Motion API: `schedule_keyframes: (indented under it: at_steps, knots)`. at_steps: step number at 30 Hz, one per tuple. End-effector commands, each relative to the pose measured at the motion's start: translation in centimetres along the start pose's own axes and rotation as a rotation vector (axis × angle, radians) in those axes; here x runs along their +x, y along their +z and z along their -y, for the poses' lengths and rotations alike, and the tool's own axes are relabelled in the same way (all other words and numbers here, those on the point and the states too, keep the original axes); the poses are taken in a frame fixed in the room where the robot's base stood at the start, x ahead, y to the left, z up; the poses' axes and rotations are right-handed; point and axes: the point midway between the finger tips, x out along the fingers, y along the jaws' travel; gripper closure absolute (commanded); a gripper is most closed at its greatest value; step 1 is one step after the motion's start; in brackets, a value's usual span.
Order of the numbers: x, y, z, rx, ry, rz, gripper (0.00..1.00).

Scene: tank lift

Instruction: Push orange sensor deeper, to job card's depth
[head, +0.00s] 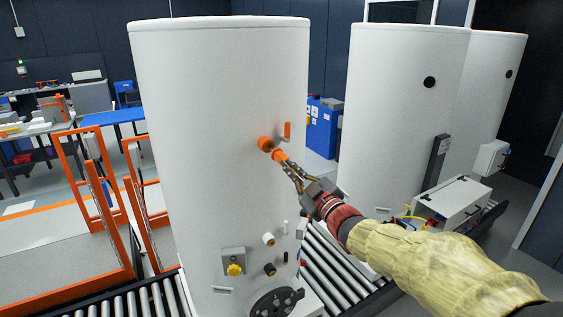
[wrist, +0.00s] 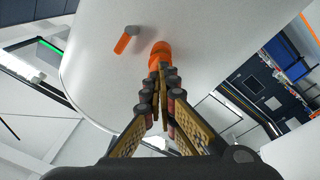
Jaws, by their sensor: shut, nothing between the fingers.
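The orange sensor (head: 279,155) sticks out of an orange round fitting (head: 265,143) on the side of the white tank (head: 215,90). A short dark gap shows between the sensor's head and the fitting. My gripper (head: 287,167) is shut and empty, its fingertips at the sensor's outer end. In the wrist view the shut fingertips (wrist: 160,80) lie in line with the orange sensor and fitting (wrist: 160,50) and partly hide them. Whether they touch the sensor I cannot tell. I cannot make out a job card.
An orange handle (head: 287,130) juts from the tank beside the fitting. Lower down are a grey box with a yellow knob (head: 234,268) and several small ports. The tank stands on a roller conveyor (head: 335,272). Other white tanks (head: 400,100) stand to the right; orange frames (head: 95,200) stand left.

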Motion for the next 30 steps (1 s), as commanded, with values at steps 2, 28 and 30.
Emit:
schedule_keyframes:
  at_steps: [2, 28, 30]
  knots:
    - [0.2, 0.3, 0.3, 0.002, -0.004, 0.005, 1.00]
    - [-4.1, 0.1, 0.1, 0.001, -0.001, 0.001, 1.00]
    - [-4.7, 0.1, 0.0, 0.001, 0.000, 0.001, 1.00]
